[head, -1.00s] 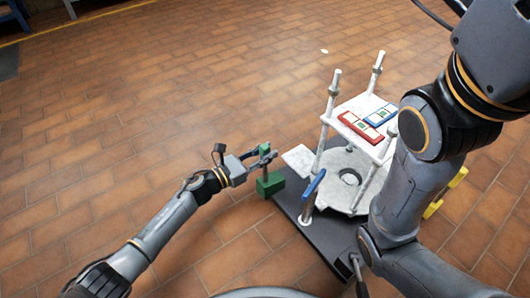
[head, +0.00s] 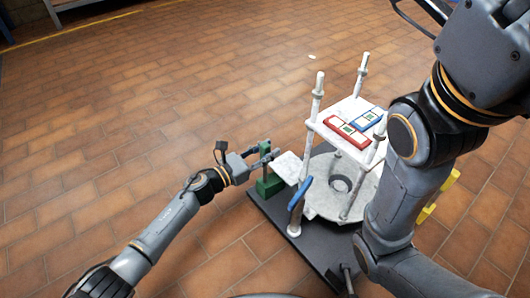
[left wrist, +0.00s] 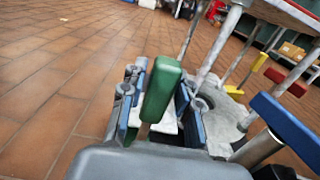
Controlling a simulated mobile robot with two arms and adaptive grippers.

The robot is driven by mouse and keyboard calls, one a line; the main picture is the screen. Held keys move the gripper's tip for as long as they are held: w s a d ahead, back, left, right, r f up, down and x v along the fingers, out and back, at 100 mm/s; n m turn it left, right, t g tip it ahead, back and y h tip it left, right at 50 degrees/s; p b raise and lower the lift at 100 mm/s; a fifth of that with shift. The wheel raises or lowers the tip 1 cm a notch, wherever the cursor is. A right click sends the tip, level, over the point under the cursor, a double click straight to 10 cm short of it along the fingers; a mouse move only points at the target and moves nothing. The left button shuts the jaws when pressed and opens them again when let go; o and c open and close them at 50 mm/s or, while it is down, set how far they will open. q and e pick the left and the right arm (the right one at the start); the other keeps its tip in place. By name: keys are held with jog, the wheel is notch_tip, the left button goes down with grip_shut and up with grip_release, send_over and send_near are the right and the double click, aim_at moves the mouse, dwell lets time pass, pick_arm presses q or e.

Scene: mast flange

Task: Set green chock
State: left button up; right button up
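The green chock (head: 268,185) is an upright green piece with a block-like foot and a narrower top. It is over the far left corner of the dark base plate (head: 262,215); I cannot tell whether it touches the plate. My left gripper (head: 262,160) is around its upper part and appears shut on it. In the left wrist view the green chock (left wrist: 162,85) stands between the two fingers. The round grey-white flange (head: 320,205) with a central hole lies to its right. My right gripper is not in view.
Mast posts carry a white shelf (head: 345,117) with a red-framed piece (head: 341,137) and a blue-framed piece (head: 366,120). A pale flat plate (head: 287,165) and a blue-topped lever (head: 300,193) stand close right of the chock. Floor at left is clear.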

pick_arm(q)
jog(key=shift+o, duration=0.7)
jog(key=v, duration=1.2)
